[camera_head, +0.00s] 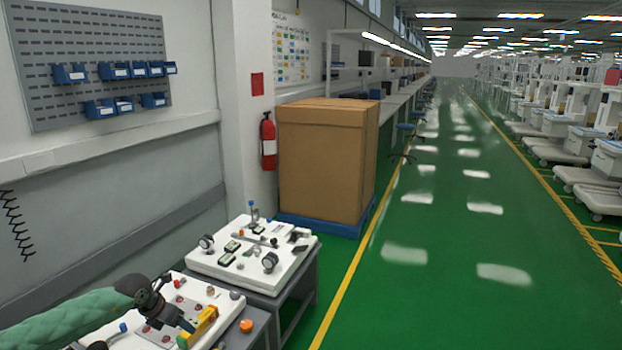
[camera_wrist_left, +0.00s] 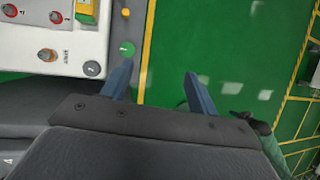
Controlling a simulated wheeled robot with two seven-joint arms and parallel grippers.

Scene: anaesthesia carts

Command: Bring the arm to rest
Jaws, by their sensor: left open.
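My left gripper (camera_head: 178,318) comes in at the lower left of the head view, at the end of a green-sleeved arm. It is over the near white panel (camera_head: 222,304), close to a yellow block (camera_head: 203,322). In the left wrist view its two blue fingers (camera_wrist_left: 158,76) are spread apart, with only green floor between them. Nothing is held. A dark part with a green sleeve (camera_wrist_left: 268,143) at the right of that view may be my right arm; its jaws cannot be made out.
A second white panel (camera_head: 218,263) with gauges stands behind on a grey cart. An orange knob (camera_head: 246,326) is on the near cart's right side. A large cardboard box (camera_head: 320,160) stands on a blue pallet beyond. The green aisle (camera_head: 440,280) at right is clear.

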